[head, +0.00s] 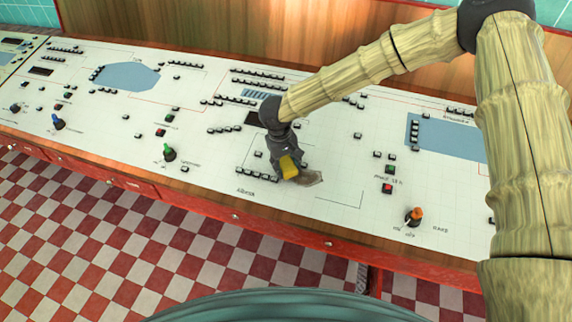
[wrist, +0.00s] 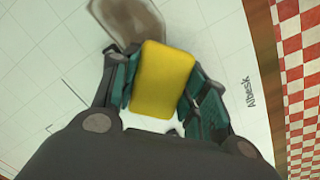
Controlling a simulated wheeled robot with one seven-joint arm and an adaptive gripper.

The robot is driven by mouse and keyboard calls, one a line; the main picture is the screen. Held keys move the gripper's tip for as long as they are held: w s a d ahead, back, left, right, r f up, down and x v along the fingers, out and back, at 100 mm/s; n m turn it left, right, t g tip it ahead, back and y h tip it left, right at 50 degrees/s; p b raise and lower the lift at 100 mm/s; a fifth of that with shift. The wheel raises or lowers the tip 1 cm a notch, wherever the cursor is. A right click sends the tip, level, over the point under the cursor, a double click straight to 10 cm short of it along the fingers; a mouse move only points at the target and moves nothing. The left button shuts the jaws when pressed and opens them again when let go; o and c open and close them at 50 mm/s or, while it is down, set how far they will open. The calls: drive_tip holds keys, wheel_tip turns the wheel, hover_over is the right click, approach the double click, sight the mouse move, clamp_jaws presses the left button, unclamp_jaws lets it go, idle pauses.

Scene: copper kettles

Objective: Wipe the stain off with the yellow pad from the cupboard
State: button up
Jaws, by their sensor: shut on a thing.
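The yellow pad (wrist: 164,78) is held between the two fingers of my gripper (wrist: 162,92) in the wrist view. In the head view my gripper (head: 287,163) is low over the white panel, with the yellow pad (head: 289,167) at its tip. The stain (head: 309,179) is a grey-brown patch on the panel just right of the pad. In the wrist view the stain (wrist: 132,22) lies just beyond the pad, at the upper left. The pad's end overlaps its edge in that view. I cannot tell whether the pad touches the panel.
The white control panel (head: 215,165) carries many small black switches. A green knob (head: 169,153) stands left of my gripper, and an orange knob (head: 415,215) and a red button (head: 387,188) stand to its right. The panel's red front edge (head: 300,238) faces the checkered floor.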

sight(295, 165)
drive_tip(key=shift+w+f, duration=0.15)
drive_tip(key=shift+f, duration=0.4)
drive_tip(key=shift+w+f, duration=0.15)
drive_tip(key=shift+f, duration=0.35)
idle(0.4)
drive_tip(key=shift+d, duration=0.2)
drive_tip(key=shift+s+d+r+p, duration=0.1)
drive_tip(key=shift+s+d+p, duration=0.15)
drive_tip(key=shift+d+p, duration=0.4)
drive_tip(key=shift+s+d+r+p, duration=0.1)
drive_tip(key=shift+s+d+p, duration=0.15)
drive_tip(key=shift+d+p, duration=0.4)
drive_tip(key=shift+s+d+f+p, duration=0.1)
drive_tip(key=shift+s+d+p, duration=0.3)
drive_tip(key=shift+d, duration=0.45)
drive_tip(key=shift+s+d+f+p, duration=0.1)
drive_tip(key=shift+s+d+p, duration=0.05)
drive_tip(key=shift+d+p, duration=0.55)
drive_tip(key=shift+s+d+f+p, duration=0.1)
drive_tip(key=shift+s+d+p, duration=0.2)
drive_tip(key=shift+d, duration=0.65)
drive_tip(key=shift+s+d+p, duration=0.3)
drive_tip(key=shift+d+p, duration=0.35)
drive_tip(key=shift+d, duration=0.3)
drive_tip(key=shift+s+d+p, duration=0.3)
drive_tip(key=shift+d+p, duration=0.3)
drive_tip(key=shift+d, duration=0.35)
drive_tip(key=shift+r, duration=0.15)
drive_tip(key=shift+p, duration=0.55)
drive_tip(key=shift+a, duration=0.1)
